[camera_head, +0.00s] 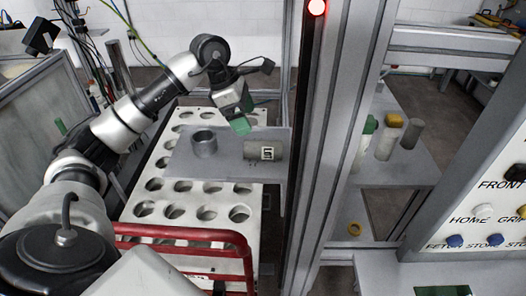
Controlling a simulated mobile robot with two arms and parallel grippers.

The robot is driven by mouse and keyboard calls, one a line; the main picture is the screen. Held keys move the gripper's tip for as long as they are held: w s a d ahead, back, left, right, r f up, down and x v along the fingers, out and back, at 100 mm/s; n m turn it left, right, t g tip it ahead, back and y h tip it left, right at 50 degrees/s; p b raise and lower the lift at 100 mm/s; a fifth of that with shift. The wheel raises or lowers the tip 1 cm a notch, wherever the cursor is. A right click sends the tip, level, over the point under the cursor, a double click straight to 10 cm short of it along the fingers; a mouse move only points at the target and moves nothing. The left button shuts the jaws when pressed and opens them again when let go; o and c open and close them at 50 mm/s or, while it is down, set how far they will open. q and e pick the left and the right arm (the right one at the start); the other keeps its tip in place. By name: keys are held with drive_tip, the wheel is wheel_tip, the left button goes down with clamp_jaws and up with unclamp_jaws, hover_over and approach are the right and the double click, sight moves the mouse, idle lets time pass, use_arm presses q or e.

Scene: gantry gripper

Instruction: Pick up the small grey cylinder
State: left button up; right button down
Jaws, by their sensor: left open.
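A short grey metal cylinder (204,146) with an open top stands upright on a grey plate (225,172). A beige-grey cylinder (252,150) with a black-and-white marker lies on its side on the same plate, to the right. I cannot tell which one the task means. My left gripper (241,120), with green fingertips, is open and empty. It hangs above the back of the plate, apart from both cylinders. My right gripper is not in view.
A white rack (150,209) with round holes lies under the plate. A red rail (190,233) crosses its front. A metal post (326,130) stands to the right. Beyond it, a grey shelf (420,177) holds several cylinders. A button panel (490,205) is at far right.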

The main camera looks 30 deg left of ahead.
sight(259, 142)
use_arm(q)
drive_tip(key=p+x, duration=0.1)
drive_tip(key=x, duration=0.4)
drive_tip(key=shift+a, duration=0.1)
drive_tip(key=shift+f, duration=0.2)
drive_tip(key=p+x, duration=0.2)
drive_tip(key=x, duration=0.2)
drive_tip(key=shift+d+f, duration=0.15)
drive_tip(key=shift+d, duration=0.05)
drive_tip(key=shift+w+d+f, duration=0.1)
drive_tip(key=shift+d+f, duration=0.1)
drive_tip(key=shift+f, duration=0.35)
drive_tip(key=shift+a+r, duration=0.1)
drive_tip(key=c, duration=1.3)
drive_tip(key=shift+w, duration=0.1)
